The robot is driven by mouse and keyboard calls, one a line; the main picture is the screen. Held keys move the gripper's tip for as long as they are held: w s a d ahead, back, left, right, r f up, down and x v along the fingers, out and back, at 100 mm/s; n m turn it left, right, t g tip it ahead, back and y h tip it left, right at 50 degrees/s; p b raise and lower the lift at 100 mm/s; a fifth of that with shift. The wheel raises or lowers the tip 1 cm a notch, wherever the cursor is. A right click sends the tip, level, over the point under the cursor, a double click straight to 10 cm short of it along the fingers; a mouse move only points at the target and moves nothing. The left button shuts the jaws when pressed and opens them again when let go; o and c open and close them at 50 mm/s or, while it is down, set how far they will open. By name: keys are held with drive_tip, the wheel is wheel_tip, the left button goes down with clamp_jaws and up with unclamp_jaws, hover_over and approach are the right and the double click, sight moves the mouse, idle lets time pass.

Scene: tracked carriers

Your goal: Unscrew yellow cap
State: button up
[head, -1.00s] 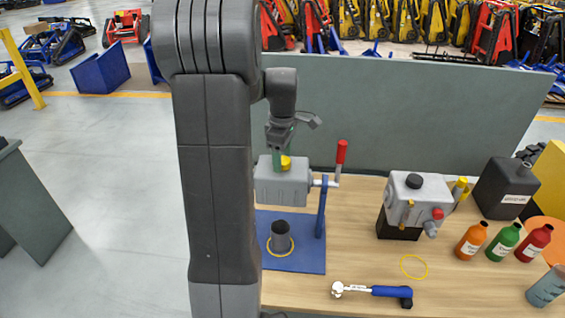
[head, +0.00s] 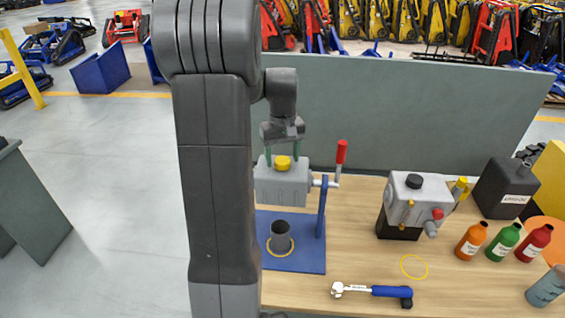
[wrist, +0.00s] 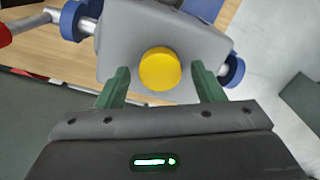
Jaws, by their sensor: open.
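The yellow cap (head: 282,162) sits on top of a grey box-shaped housing (head: 282,186), which is held on a blue stand (head: 310,258). In the wrist view the round yellow cap (wrist: 160,69) shows on the housing's grey top (wrist: 128,45). My gripper (head: 283,156) is above the housing, its green fingers spread. In the wrist view the open gripper (wrist: 160,80) has one finger on each side of the cap, with a gap to it on both sides. Whether the fingertips reach down to the cap's height is hard to tell.
A red-handled lever (head: 341,152) rises right of the housing. A second grey unit (head: 415,200), bottles (head: 471,241) and a black canister (head: 503,187) stand farther right. A blue-handled wrench (head: 372,291) and a yellow ring (head: 414,267) lie in front. A grey-green panel (head: 430,120) stands behind.

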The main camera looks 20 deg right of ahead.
drive_tip(key=m, duration=1)
drive_tip(key=shift+m, duration=0.4)
drive_tip(key=shift+c, duration=0.4)
drive_tip(key=c, duration=0.8)
drive_tip(key=n, duration=0.7)
drive_tip(key=shift+n, duration=1.4)
